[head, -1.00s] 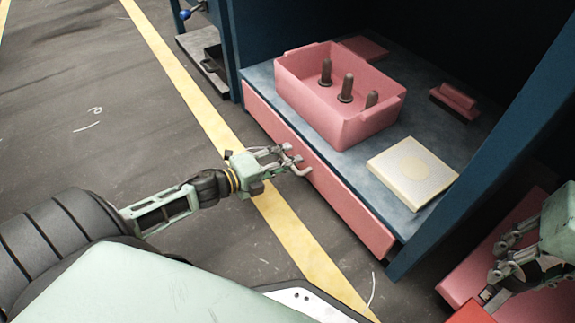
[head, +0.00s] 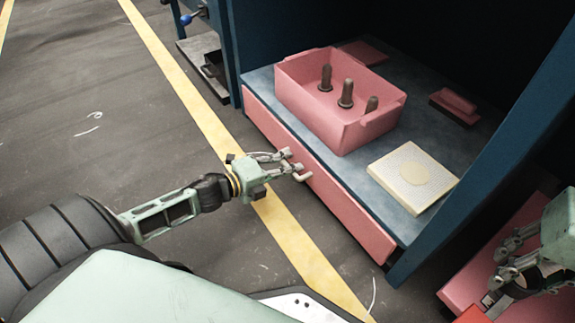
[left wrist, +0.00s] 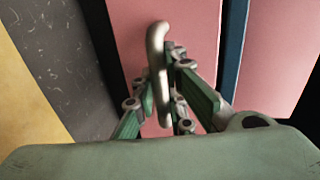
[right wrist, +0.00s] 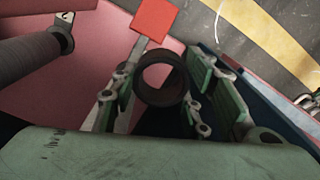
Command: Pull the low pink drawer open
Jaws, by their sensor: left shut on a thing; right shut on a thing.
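The low pink drawer (head: 340,200) shows as a long front panel under the blue shelf in the head view. In the left wrist view its pink face (left wrist: 190,30) fills the upper middle. My left gripper (head: 294,168) is shut on the drawer's pale bar handle (left wrist: 157,50), which stands between its fingers. I cannot tell from the head view whether the drawer stands slightly out. My right gripper (head: 508,265) is at the lower right, away from the drawer, shut on a dark hollow ring (right wrist: 162,78).
On the blue shelf (head: 258,80) stand a pink bin (head: 350,137) with three dark pegs and a cream pad (head: 388,172). A blue post (head: 470,165) rises right of the drawer. Another pink surface (head: 455,290) lies beneath my right gripper. The floor before the drawer is clear.

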